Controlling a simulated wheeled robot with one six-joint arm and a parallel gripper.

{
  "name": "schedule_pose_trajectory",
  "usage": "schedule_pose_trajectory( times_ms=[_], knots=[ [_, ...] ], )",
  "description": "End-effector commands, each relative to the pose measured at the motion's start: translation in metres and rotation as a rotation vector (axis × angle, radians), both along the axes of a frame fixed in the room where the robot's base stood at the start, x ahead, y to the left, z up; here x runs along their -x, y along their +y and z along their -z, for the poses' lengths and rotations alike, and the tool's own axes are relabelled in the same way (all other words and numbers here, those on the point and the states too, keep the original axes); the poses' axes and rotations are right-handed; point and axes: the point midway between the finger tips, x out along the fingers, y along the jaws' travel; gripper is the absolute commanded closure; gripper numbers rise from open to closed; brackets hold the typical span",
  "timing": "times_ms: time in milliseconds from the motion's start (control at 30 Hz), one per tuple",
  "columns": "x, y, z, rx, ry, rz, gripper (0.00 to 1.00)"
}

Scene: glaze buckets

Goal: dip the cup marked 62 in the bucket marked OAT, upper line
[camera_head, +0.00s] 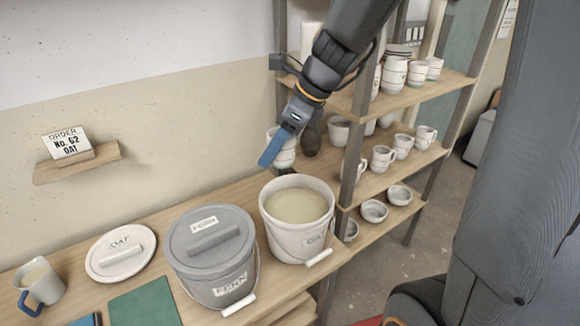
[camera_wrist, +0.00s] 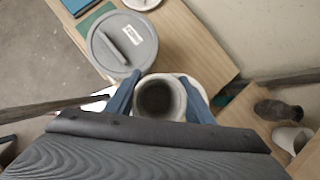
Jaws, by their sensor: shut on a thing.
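My gripper (camera_head: 271,155) is shut on a pale cup (camera_head: 286,153) with thin lines around it. In the wrist view the cup (camera_wrist: 158,98) sits mouth up between my blue fingers, its inside dark. No number shows on it. The open white bucket (camera_head: 283,239) stands on the table below the cup, with a small partly legible label starting "OA". It holds beige glaze (camera_head: 298,205). In the wrist view its white rim (camera_wrist: 197,98) shows around and behind the cup. The cup is above the glaze, apart from it.
A lidded grey bucket (camera_head: 205,272) marked FERN stands left of the white bucket. A lid (camera_head: 103,264) marked OAT lies beside it, near a jug (camera_head: 41,283). Shelves (camera_head: 408,164) with several cups and bowls stand close on the right.

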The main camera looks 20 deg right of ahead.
Motion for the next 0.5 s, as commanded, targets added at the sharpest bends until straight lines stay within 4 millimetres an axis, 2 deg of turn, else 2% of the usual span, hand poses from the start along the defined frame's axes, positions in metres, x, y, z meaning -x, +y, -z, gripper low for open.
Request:
schedule_pose_trajectory(
  times_ms=[33,100,300,400,500],
  knots=[
    [-0.012,-0.005,0.017,0.000,0.008,0.045,0.79],
    [-0.027,-0.015,0.040,0.000,0.010,0.115,0.79],
    [-0.052,-0.044,0.096,0.000,0.008,0.277,0.79],
    [-0.057,-0.053,0.112,0.001,0.005,0.321,0.79],
    [-0.059,-0.058,0.119,-0.001,0.002,0.342,0.79]
  ],
)
